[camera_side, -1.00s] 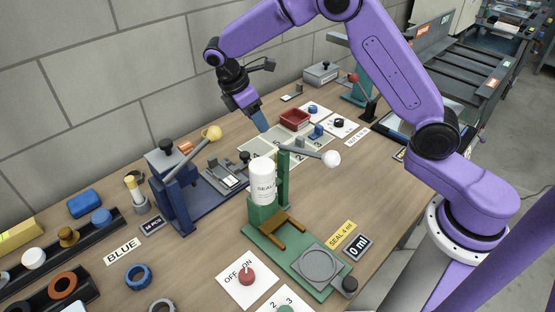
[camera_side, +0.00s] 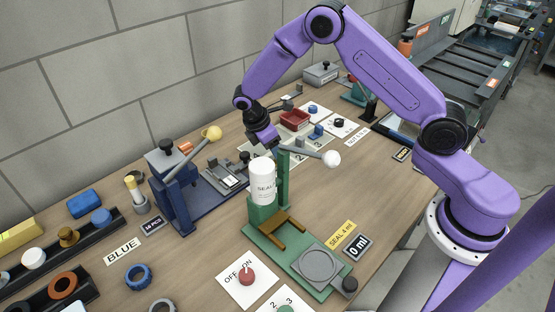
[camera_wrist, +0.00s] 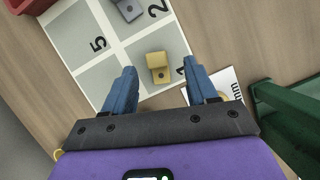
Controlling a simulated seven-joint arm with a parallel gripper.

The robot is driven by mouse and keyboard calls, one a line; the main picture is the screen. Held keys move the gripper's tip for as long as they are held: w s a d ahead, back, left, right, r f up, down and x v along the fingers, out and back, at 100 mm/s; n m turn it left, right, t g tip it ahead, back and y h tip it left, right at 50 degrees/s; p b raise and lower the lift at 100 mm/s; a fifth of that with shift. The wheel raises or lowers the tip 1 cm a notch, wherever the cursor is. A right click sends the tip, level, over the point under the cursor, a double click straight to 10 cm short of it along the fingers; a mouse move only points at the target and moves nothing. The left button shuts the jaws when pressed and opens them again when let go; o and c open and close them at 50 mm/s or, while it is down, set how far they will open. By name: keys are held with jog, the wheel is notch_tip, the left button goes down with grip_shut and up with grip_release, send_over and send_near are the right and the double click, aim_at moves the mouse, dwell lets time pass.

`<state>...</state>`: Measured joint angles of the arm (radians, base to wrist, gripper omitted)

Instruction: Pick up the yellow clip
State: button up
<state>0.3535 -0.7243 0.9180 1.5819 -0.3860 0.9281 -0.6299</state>
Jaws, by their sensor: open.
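The yellow clip (camera_wrist: 158,68) is a small block with a dark hole, lying on the numbered mat (camera_wrist: 85,76) in the cell beside the "1", in the wrist view. My gripper (camera_wrist: 160,70) is open and above the mat, with its two blue fingers to the left and right of the clip's near side. Nothing is between the fingers that I can see as held. In the side view my gripper (camera_side: 266,143) is behind the green press, and its fingertips and the clip are hidden there.
A grey clip (camera_wrist: 128,8) lies in the cell by the "2". The green press (camera_side: 283,180) with its lever and white bottle (camera_side: 262,184) stands close to my gripper. A red tray (camera_side: 295,120) is behind the mat. A blue fixture (camera_side: 178,190) stands at left.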

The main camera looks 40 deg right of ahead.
aim_at(275, 160)
jog(key=shift+w+x, duration=0.2)
jog(key=shift+x, duration=1.75)
jog(key=shift+d, duration=0.1)
grip_shut()
jog(key=shift+r, duration=0.1)
